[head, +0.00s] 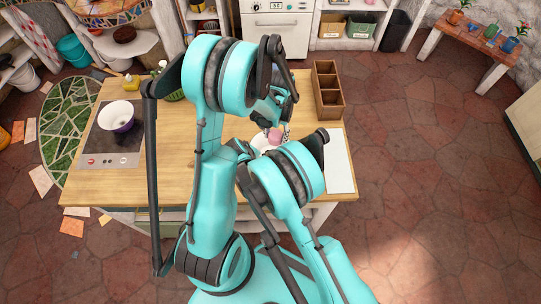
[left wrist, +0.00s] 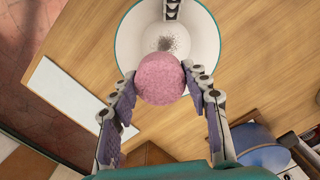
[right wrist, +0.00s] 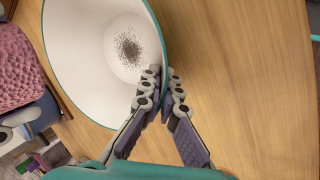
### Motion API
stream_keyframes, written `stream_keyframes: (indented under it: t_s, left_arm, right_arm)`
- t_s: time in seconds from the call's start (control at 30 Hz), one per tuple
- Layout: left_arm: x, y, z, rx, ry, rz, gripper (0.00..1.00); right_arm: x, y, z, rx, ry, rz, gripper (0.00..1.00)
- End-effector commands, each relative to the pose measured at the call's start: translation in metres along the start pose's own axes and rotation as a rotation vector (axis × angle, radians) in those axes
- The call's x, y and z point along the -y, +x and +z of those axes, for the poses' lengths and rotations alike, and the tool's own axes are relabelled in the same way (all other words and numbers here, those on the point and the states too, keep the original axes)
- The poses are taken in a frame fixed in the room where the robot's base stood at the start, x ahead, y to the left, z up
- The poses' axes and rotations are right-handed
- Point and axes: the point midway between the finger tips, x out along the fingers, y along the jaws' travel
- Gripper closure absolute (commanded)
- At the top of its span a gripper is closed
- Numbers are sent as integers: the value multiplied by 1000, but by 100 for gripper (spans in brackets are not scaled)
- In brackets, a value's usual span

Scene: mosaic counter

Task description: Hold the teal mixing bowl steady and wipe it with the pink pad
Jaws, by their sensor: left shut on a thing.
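The teal mixing bowl (right wrist: 85,60), white inside with a teal rim, stands on the wooden counter. A patch of dark specks (right wrist: 128,46) lies on its inner bottom, and it also shows in the left wrist view (left wrist: 206,45). My left gripper (left wrist: 160,85) is shut on the round pink pad (left wrist: 160,78), held over the near side of the bowl; contact cannot be told. My right gripper (right wrist: 160,85) is shut on the bowl's rim, one finger inside and one outside. In the head view the pad (head: 274,137) shows, but my arms hide much of the bowl.
A wooden compartment box (head: 327,90) stands at the counter's back right, with a white board (head: 340,160) in front of it. A hob (head: 112,145) with a white and purple pot (head: 117,117) is on the left. The counter's middle left is clear.

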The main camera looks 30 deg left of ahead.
Motion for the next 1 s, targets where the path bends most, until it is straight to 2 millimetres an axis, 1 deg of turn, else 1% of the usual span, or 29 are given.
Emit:
stream_keyframes:
  t_s: [0.03, 0.07, 0.1, 0.17, 0.2, 0.47, 0.57, 0.67, 0.9, 1.0]
  left_arm:
    - [-5, -1, 0, 0, 10, -1, 81]
    - [-5, -1, 0, 0, 10, -1, 81]
    - [-5, -1, 0, 0, 10, -1, 81]
    - [-5, -1, 0, 0, 10, -1, 81]
    - [-5, -1, 0, 0, 10, -1, 81]
    - [-4, 0, 0, 0, 10, -1, 81]
    - [-4, 0, 0, 0, 10, -1, 81]
    - [-4, 0, 0, 0, 10, -1, 81]
    - [-3, 0, -1, 0, 7, -1, 81]
    - [-2, 0, -1, 0, 6, 0, 81]
  right_arm:
    - [7, 2, -6, -5, -11, 1, 100]
    - [7, 2, -6, -5, -11, 1, 100]
    - [7, 2, -6, -5, -11, 1, 88]
    - [7, 2, -6, -5, -11, 1, 72]
    - [7, 2, -6, -5, -11, 1, 71]
    - [7, 2, -6, -5, -11, 0, 71]
    - [7, -3, -6, -5, -12, 0, 71]
    - [6, -16, -6, -5, -11, 0, 71]
    - [3, -55, -2, -3, -6, 1, 71]
    - [1, -67, -2, -1, -3, 0, 71]
